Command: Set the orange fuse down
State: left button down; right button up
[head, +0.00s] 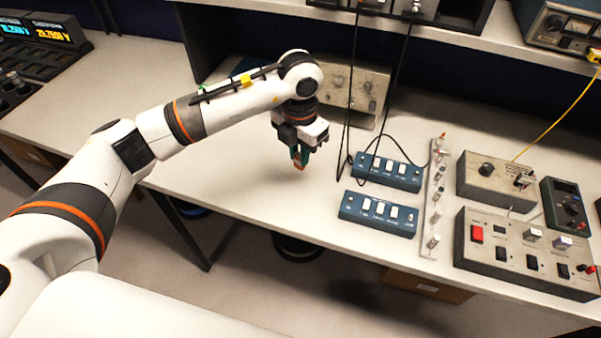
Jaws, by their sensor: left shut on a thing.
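My left gripper (300,158) hangs fingers down above the workbench, left of the blue switch boxes. It is shut on a small orange thing, the orange fuse (299,165), whose lower end shows between the fingertips. The rest of the fuse is hidden by the fingers. The fuse looks to be a little above the white bench top (235,185), but the gap is hard to judge. My right gripper is not in the view.
Two blue switch boxes (378,214) lie right of the gripper, with black cables hanging near them. A metal strip with several small parts (434,200) lies further right, beside grey control boxes (525,255). A grey instrument (357,92) stands behind. Bench room left of the gripper is clear.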

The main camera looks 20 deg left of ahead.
aim_at(299, 168)
pick_arm(q)
notch_tip(299, 168, down, 3)
jog(key=shift+f+p, duration=0.1)
jog(key=shift+p, duration=0.2)
notch_tip(299, 168, down, 3)
jog(key=shift+f+p, duration=0.1)
jog(key=shift+p, duration=0.35)
jog(key=shift+f, duration=0.25)
jog(key=shift+f, duration=0.1)
jog(key=shift+f+b, duration=0.15)
jog(key=shift+b, duration=0.15)
jog(key=c, duration=1.3)
grip_release()
